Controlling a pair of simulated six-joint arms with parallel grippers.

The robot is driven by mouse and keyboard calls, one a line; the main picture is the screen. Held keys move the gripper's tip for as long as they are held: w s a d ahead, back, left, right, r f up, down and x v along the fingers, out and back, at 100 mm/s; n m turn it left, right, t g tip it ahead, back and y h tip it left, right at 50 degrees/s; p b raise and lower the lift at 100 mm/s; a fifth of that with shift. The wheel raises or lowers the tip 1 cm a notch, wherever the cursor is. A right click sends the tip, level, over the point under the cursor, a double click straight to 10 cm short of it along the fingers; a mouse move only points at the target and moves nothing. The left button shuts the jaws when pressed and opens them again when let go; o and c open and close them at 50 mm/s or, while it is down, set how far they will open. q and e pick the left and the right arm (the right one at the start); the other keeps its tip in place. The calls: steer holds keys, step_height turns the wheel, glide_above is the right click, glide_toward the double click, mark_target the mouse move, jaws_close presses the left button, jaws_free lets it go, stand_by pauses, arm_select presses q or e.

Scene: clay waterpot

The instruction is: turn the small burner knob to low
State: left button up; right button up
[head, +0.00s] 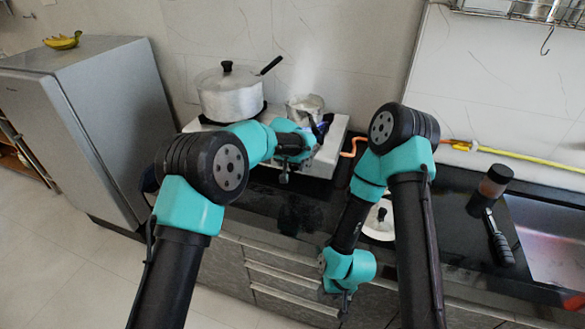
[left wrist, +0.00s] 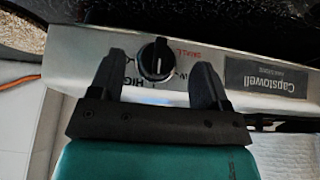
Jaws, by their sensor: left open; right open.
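The small burner knob (left wrist: 156,58) is a round black knob with a pale pointer line on the stove's silver front panel (left wrist: 205,62), shown in the left wrist view. Red lettering and dark HIGH markings are printed around it. My left gripper (left wrist: 161,68) is open, with one finger on each side of the knob; I cannot tell if either touches it. In the head view my left gripper (head: 284,176) is at the stove's front edge, and the knob is hidden there. My right gripper (head: 345,300) hangs low in front of the counter, open and apart from the stove.
The white stove (head: 327,158) carries a lidded pot (head: 230,96) at left and a small metal pot (head: 305,108) at right, with a blue flame showing beside it. An orange hose (head: 355,147) runs right.

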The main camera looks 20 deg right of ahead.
mark_target(292, 167)
arm_select(q)
steer(key=shift+x, duration=1.55)
steer(key=c, duration=0.9)
